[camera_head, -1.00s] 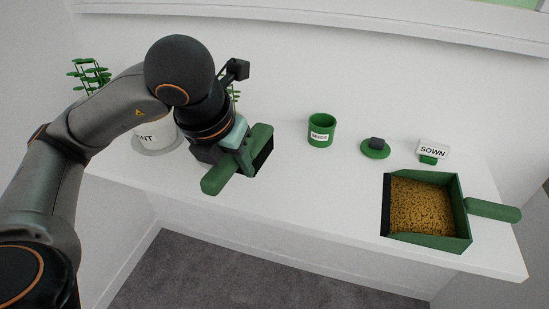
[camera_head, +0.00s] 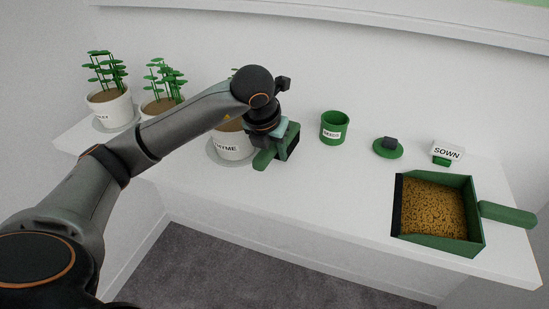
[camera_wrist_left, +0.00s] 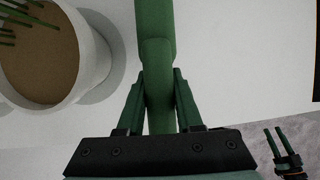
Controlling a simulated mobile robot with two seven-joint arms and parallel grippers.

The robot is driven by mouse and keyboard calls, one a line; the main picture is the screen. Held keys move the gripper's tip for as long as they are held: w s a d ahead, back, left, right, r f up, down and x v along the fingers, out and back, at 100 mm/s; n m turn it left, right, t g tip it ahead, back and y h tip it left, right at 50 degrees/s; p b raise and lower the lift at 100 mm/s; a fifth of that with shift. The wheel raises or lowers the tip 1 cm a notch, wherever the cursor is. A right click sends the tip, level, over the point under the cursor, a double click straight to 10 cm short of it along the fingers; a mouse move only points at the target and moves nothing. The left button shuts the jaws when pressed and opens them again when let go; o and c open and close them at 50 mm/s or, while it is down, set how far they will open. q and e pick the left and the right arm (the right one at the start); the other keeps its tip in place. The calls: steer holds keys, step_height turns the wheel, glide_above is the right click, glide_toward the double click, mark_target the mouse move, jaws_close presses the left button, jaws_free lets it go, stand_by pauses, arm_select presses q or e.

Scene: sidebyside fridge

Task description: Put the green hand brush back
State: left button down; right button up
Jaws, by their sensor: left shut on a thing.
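The green hand brush (camera_head: 263,160) has a handle toward the front and a block-like head with a dark face. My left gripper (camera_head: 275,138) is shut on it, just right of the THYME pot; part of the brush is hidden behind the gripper. In the left wrist view the green handle (camera_wrist_left: 155,50) runs between the two fingers (camera_wrist_left: 158,100). I cannot tell whether the brush touches the white shelf (camera_head: 330,190). A gripper that appears to be my right one (camera_wrist_left: 283,148) shows small in the left wrist view, over the floor, its fingers apart and empty.
The THYME pot (camera_head: 232,147) stands close left of the brush, with two more plant pots farther left. A green SEEDS cup (camera_head: 334,127), a green disc with a dark block (camera_head: 388,147), a SOWN sign (camera_head: 446,151) and a filled green dustpan (camera_head: 462,243) stand right. The shelf's middle is clear.

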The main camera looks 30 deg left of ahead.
mark_target(262, 160)
arm_select(q)
step_height(262, 160, down, 3)
steer(key=shift+w, duration=0.1)
steer(key=c, duration=0.6)
jaws_free()
steer(key=shift+f, duration=0.2)
steer(key=v, duration=1.2)
steer(key=shift+s+r+b, duration=0.2)
steer(key=shift+s+b, duration=0.05)
steer(key=shift+b, duration=0.05)
